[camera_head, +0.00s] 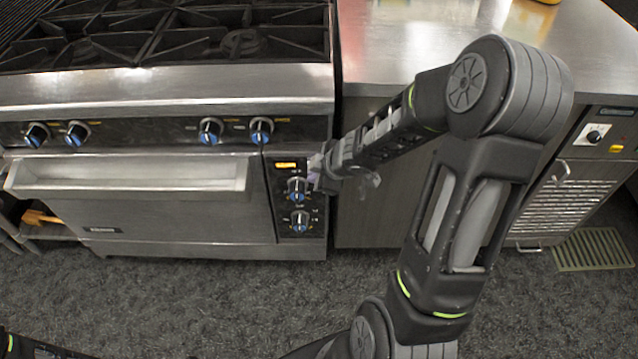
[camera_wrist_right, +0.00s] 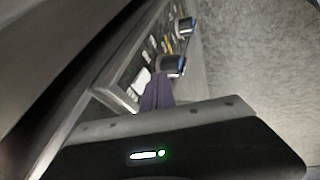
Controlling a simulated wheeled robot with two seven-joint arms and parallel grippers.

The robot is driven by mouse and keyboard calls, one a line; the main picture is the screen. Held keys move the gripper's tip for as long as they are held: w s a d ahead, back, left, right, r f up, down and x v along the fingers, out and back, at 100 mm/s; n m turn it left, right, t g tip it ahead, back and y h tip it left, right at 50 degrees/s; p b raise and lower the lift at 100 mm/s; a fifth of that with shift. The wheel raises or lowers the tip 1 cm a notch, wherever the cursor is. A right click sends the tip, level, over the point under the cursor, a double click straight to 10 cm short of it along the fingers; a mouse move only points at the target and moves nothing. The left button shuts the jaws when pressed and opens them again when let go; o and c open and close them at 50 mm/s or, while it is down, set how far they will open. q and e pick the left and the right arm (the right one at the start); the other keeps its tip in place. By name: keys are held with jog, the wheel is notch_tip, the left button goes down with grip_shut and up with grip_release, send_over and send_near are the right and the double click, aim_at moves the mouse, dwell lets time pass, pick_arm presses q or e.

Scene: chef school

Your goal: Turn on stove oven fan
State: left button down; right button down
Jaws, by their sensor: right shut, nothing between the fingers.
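The stove's oven (camera_head: 165,200) stands at the left in the head view. Its narrow control panel (camera_head: 292,250) is at the right of the oven door and carries a yellow-orange element (camera_head: 285,165) at the top, an upper knob (camera_head: 297,188) and a lower knob (camera_head: 299,221). My right gripper (camera_head: 314,172) is shut and empty at the panel's upper right, close to the upper knob. In the wrist view its fingers (camera_wrist_right: 157,92) lie near a white, bright element (camera_wrist_right: 139,82) on the panel, with the knobs (camera_wrist_right: 173,66) beyond. Contact cannot be told. My left gripper is not in view.
Several burner knobs (camera_head: 210,131) line the stove front, below the black grates (camera_head: 180,35). A steel counter (camera_head: 410,40) adjoins at the right. A vented unit (camera_head: 565,205) stands beneath it, with a floor drain (camera_head: 592,250) nearby. The dark floor (camera_head: 200,300) in front is clear.

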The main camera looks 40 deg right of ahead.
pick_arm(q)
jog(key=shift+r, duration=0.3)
pick_arm(e)
jog(key=shift+w+d+f, duration=0.1)
jog(key=shift+w+d, duration=0.3)
jog(key=shift+w, duration=0.1)
